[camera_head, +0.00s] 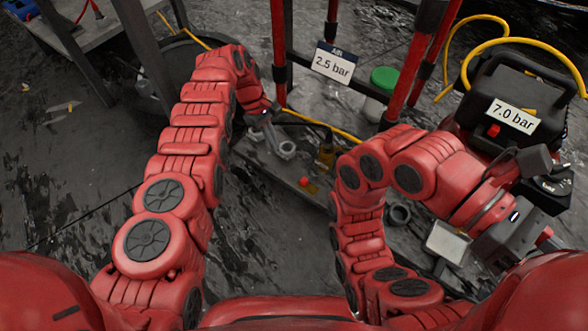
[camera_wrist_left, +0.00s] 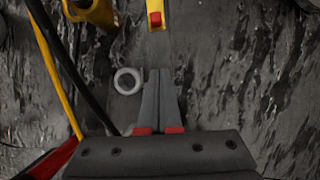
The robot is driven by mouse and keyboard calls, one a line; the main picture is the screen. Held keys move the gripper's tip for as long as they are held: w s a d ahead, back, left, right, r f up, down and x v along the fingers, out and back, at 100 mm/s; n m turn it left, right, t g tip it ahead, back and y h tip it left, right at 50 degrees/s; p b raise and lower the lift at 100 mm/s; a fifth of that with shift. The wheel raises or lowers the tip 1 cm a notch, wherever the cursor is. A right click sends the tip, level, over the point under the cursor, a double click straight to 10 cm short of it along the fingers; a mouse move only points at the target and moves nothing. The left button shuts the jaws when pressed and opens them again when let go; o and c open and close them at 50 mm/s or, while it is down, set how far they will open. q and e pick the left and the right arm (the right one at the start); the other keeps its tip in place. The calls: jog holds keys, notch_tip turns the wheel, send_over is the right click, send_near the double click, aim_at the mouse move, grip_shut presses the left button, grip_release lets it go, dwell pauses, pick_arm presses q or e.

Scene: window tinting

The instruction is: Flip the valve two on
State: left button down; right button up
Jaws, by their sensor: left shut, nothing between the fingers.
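My left gripper (camera_head: 275,140) reaches down beside a low dark board in the head view. In the left wrist view its two fingers (camera_wrist_left: 159,74) are together with nothing between them. A yellow part with a red piece (camera_wrist_left: 155,18) lies just beyond the fingertips there, apart from them. It may be a valve handle; I cannot tell which valve it belongs to. A small red and yellow part (camera_head: 304,182) sits on the board in the head view. A brass-yellow fitting (camera_head: 326,155) stands near it and one also shows in the left wrist view (camera_wrist_left: 98,12). My right gripper is at the right, its fingers unclear (camera_head: 546,238).
A grey ring (camera_wrist_left: 127,81) lies left of my left fingers. A yellow hose (camera_wrist_left: 58,80) and a black one run along the left. A 2.5 bar sign (camera_head: 333,63) hangs on the red frame. A black compressor marked 7.0 bar (camera_head: 513,115) stands at right.

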aim_at(304, 182)
pick_arm(q)
jog(key=shift+f, duration=0.1)
jog(key=b+x, duration=0.2)
jog(key=x, duration=0.7)
jog(key=shift+f, duration=0.2)
jog(key=p, duration=0.1)
jog(key=s+d+p, duration=0.1)
jog(key=shift+s+d+r+p, duration=0.15)
jog(key=shift+d+r+p, duration=0.1)
jog(key=shift+p, duration=0.15)
jog(key=shift+s+d+f, duration=0.2)
jog(key=shift+d+f, duration=0.05)
jog(key=shift+s+d+f+p, duration=0.15)
jog(key=shift+s+d+p, duration=0.25)
jog(key=shift+d, duration=0.3)
pick_arm(e)
jog(key=shift+w+d+r+t+h, duration=0.1)
jog(key=shift+w+r+t+h, duration=0.05)
jog(key=shift+r+t, duration=0.2)
jog(key=shift+w+d+r+t+h, duration=0.1)
jog(key=shift+r+t+h, duration=0.05)
jog(key=shift+r+t, duration=0.2)
